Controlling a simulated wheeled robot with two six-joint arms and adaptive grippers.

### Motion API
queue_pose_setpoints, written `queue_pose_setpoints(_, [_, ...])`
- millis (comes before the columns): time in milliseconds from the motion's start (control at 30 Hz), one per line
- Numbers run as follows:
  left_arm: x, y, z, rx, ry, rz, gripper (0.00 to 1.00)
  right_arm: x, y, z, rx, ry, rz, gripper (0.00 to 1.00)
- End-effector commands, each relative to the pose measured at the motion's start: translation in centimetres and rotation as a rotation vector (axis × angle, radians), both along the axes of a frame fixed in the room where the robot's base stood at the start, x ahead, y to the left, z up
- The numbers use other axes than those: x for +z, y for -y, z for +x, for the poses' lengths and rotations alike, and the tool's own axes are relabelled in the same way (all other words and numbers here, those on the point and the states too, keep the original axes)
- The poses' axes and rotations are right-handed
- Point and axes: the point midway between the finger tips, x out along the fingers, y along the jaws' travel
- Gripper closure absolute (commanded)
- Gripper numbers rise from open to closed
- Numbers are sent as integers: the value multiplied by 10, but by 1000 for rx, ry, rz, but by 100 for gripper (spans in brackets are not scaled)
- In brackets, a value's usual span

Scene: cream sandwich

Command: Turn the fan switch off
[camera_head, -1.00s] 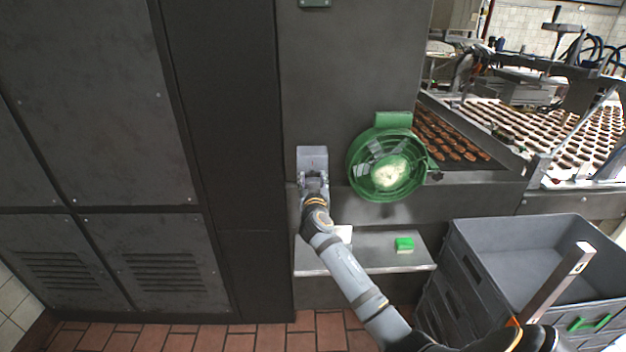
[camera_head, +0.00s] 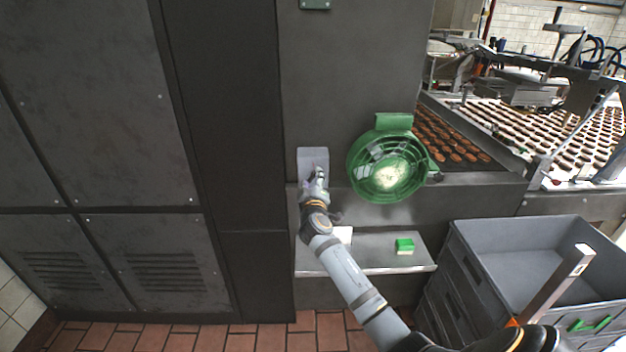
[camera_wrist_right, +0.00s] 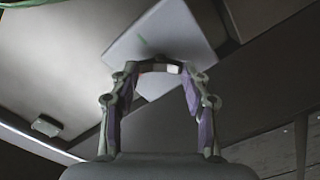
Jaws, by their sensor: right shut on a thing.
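The fan switch has a pale grey plate (camera_head: 312,155) on the dark cabinet wall, left of the green fan (camera_head: 365,181). In the right wrist view the plate (camera_wrist_right: 165,30) looks tilted and carries a small green mark. My right gripper (camera_head: 317,178) is at the lower part of the plate and covers it in the head view. In the right wrist view its fingers (camera_wrist_right: 158,80) are shut on a small bar with a pale end, which appears to be the switch lever (camera_wrist_right: 172,69). The lever's exact position is hard to tell. My left gripper is not in view.
A ledge (camera_head: 375,262) below the switch holds a green-and-cream block (camera_head: 404,245) and a white item (camera_head: 343,234). Grey crates (camera_head: 470,241) stand at the lower right. A conveyor with biscuits (camera_head: 455,140) runs behind. The floor at lower left is clear.

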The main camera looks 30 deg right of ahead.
Motion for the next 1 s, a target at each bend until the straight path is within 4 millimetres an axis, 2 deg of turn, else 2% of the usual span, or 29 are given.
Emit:
queue_pose_setpoints(500, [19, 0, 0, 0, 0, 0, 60, -2, -1, 0, 0, -243, -389, 85])
queue_pose_setpoints(1000, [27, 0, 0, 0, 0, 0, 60, -4, -1, 0, 1, -359, -580, 85])
